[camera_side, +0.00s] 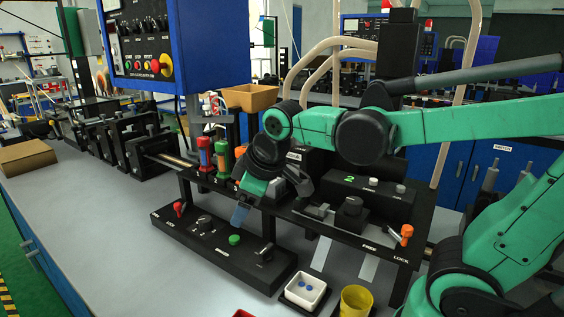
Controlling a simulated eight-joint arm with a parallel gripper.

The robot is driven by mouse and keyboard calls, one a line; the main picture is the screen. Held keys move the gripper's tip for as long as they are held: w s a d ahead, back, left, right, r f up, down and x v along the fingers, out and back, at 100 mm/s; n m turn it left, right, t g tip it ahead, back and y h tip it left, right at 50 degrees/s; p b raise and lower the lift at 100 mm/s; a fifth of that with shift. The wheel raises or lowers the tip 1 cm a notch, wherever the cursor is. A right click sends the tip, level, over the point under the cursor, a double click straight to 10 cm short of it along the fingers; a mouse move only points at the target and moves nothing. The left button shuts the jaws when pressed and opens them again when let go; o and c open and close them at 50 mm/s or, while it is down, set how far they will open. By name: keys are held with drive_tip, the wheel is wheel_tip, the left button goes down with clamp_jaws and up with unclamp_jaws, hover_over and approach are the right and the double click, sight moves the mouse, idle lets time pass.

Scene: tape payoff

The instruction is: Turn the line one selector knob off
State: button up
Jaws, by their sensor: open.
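A low black control box (190,238) lies on the grey bench in the side view. It carries a red-handled switch (180,208) at its left end, a black knob (205,223) beside it, a green button (234,240) and another black knob (265,252) near its right end. The labels are too small to read, so I cannot tell which knob is the line one selector. My gripper (241,212) points down above the back edge of the box, between the left black knob and the right one. It is open and appears apart from the knobs.
Behind the box, a black stand (335,222) holds red, green and orange cylinders and an orange-handled lever (406,234) marked FREE and LOCK. A white tray (305,290) with blue pieces and a yellow cup (356,301) stand in front.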

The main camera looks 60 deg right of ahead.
drive_tip(key=w+d+n+g+h, duration=0.1)
drive_tip(key=w+n+g+h, duration=0.1)
drive_tip(key=w+n, duration=0.7)
drive_tip(key=n+g+h, duration=0.1)
drive_tip(key=n+g, duration=0.2)
drive_tip(key=n, duration=0.4)
hover_over(205, 219)
drive_tip(key=a, duration=0.3)
drive_tip(key=f, duration=0.7)
drive_tip(key=shift+s+d, duration=0.25)
drive_tip(key=shift+s, duration=0.15)
drive_tip(key=shift+w+d+f+h, duration=0.15)
drive_tip(key=shift+f+h, duration=0.15)
drive_tip(key=shift+f, duration=0.2)
drive_tip(key=x, duration=0.5)
drive_tip(key=shift+w, duration=0.1)
clamp_jaws()
